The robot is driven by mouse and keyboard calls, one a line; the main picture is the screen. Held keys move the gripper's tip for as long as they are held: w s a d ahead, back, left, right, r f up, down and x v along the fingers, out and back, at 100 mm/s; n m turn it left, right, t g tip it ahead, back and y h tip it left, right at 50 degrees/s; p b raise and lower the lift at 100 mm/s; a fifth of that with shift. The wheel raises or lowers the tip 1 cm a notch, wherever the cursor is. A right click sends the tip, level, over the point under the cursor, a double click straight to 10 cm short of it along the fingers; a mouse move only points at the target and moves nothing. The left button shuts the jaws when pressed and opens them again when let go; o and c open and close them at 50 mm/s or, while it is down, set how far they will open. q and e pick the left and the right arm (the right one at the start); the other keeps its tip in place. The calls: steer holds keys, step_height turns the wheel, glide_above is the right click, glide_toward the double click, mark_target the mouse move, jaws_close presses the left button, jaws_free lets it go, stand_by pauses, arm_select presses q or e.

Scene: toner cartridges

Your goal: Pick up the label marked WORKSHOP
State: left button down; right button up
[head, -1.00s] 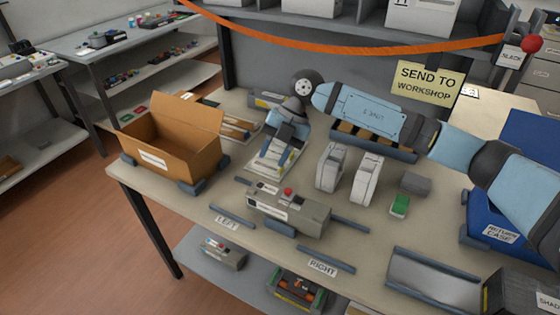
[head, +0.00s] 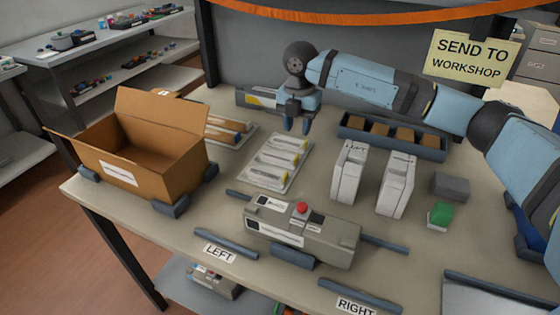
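A pale tray (head: 266,186) holds white strips with yellow ends, which look like labels (head: 276,160); their print is too small to read. A yellow sign (head: 468,60) at the upper right reads SEND TO WORKSHOP. My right gripper (head: 297,126) points down just behind the tray's far end. Its two fingers stand apart, with nothing visible between them. My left gripper is out of view.
An open cardboard box (head: 150,176) stands left. A grey device (head: 300,232) with a red button is in front, between bars marked LEFT and RIGHT. Two white cartridges (head: 348,175) stand right of the tray. A slotted blue rack (head: 425,150) lies behind them.

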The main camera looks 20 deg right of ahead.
mark_target(297, 156)
step_height(297, 156, down, 10)
steer(key=shift+s+r+b, duration=0.1)
steer(key=shift+r+b, duration=0.1)
steer(key=shift+b, duration=0.6)
steer(key=shift+r, duration=0.1)
jaws_close()
